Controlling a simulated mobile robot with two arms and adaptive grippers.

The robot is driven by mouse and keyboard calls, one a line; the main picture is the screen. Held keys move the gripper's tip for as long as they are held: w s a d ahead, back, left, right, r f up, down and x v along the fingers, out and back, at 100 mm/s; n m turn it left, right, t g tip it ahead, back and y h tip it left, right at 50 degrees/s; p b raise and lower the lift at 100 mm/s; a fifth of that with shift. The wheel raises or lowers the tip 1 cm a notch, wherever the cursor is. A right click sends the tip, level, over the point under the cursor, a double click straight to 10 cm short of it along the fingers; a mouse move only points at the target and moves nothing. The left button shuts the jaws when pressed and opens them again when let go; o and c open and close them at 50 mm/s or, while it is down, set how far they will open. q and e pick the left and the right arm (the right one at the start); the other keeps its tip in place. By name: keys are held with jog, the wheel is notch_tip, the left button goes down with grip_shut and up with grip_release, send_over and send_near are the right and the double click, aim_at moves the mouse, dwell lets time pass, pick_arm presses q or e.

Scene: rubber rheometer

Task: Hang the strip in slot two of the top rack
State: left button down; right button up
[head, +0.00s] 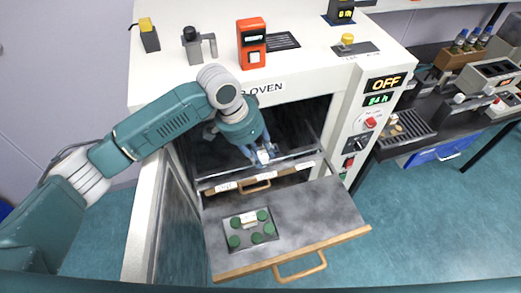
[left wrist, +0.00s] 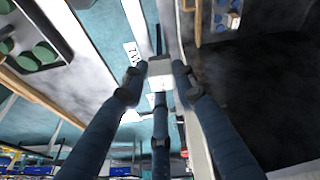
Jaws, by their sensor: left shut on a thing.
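My left gripper (head: 264,157) is at the mouth of the oven, above the front of the racks. In the left wrist view its fingers (left wrist: 160,75) are shut on a small pale block (left wrist: 160,70), which seems to be the clip end of the strip. A thin dark piece (left wrist: 158,42) shows just beyond it; most of the strip is hidden or too small to make out. The top rack (head: 300,155) shows as a pale rail across the opening, just beneath the gripper. I cannot tell whether the strip touches it. Slot two cannot be singled out. My right gripper is not in view.
A lower drawer (head: 325,215) is pulled out and carries a metal tray (head: 226,219) of several green discs. White labels and a wooden handle (head: 254,188) sit behind it. The oven door (head: 165,235) stands open at left. The control panel (head: 372,120) reads OFF.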

pick_arm(q)
jog(key=shift+f, duration=0.85)
jog(key=c, duration=1.3)
grip_release()
jog(key=shift+r, duration=0.1)
notch_tip(320, 180, up, 3)
jog(key=p, duration=0.2)
jog(key=shift+f+p, duration=0.2)
jog(key=shift+p, duration=0.15)
jog(key=shift+r+p, duration=0.3)
jog(key=shift+r, duration=1.4)
